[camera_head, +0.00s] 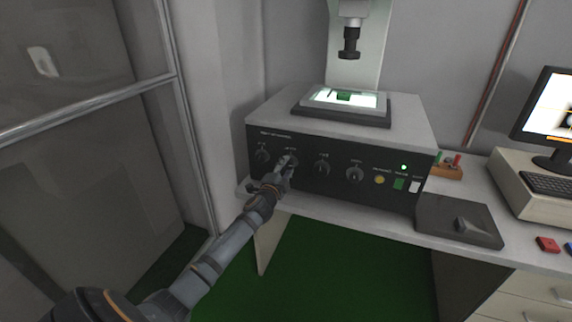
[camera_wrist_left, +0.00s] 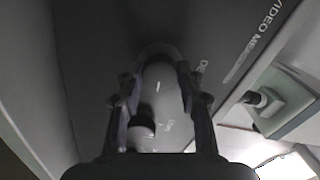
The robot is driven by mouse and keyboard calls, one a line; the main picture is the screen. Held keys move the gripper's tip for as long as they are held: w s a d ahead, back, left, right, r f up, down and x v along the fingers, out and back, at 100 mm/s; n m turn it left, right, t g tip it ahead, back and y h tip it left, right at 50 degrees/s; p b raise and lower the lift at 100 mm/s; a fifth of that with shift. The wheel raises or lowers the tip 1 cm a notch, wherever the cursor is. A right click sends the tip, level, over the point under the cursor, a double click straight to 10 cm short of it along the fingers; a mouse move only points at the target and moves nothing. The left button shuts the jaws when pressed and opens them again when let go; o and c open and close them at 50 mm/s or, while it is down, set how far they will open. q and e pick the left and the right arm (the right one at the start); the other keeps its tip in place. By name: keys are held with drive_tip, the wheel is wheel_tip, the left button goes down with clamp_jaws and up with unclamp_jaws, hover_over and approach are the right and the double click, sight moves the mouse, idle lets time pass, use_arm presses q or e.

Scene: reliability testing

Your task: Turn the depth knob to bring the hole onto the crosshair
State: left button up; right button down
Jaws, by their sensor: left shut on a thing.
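The depth knob (camera_wrist_left: 161,100) is a grey round knob on the dark front panel of the measuring machine (camera_head: 330,185). In the wrist view it sits between the two fingers of my left gripper (camera_wrist_left: 160,92), beside a label starting "DE". My left gripper (camera_head: 286,163) is shut on this knob, the second from the left in the head view. The monitor (camera_head: 556,110) at the right edge is cut off; a dark patch shows on its white screen. The crosshair cannot be made out. My right gripper is not in view.
Other knobs stand close by: one at left (camera_head: 262,156) and two at right (camera_head: 322,168) (camera_head: 355,174). Farther right are a yellow button (camera_head: 379,180) and a green button (camera_head: 398,184). A lit stage (camera_head: 345,99) lies under the lens (camera_head: 350,42). A dark pedal-like box (camera_head: 458,220) sits right.

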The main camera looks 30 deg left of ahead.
use_arm(q)
drive_tip(key=m+p, duration=0.1)
drive_tip(key=m, duration=0.3)
drive_tip(key=shift+r+p, duration=0.1)
drive_tip(key=shift+p, duration=0.25)
drive_tip(key=shift+m+p, duration=0.3)
drive_tip(key=shift+m, duration=0.9)
drive_tip(key=o, duration=1.2)
drive_tip(key=shift+s, duration=0.25)
drive_tip(key=v, duration=1.1)
drive_tip(key=shift+s+d, duration=0.25)
drive_tip(key=shift+s, duration=0.05)
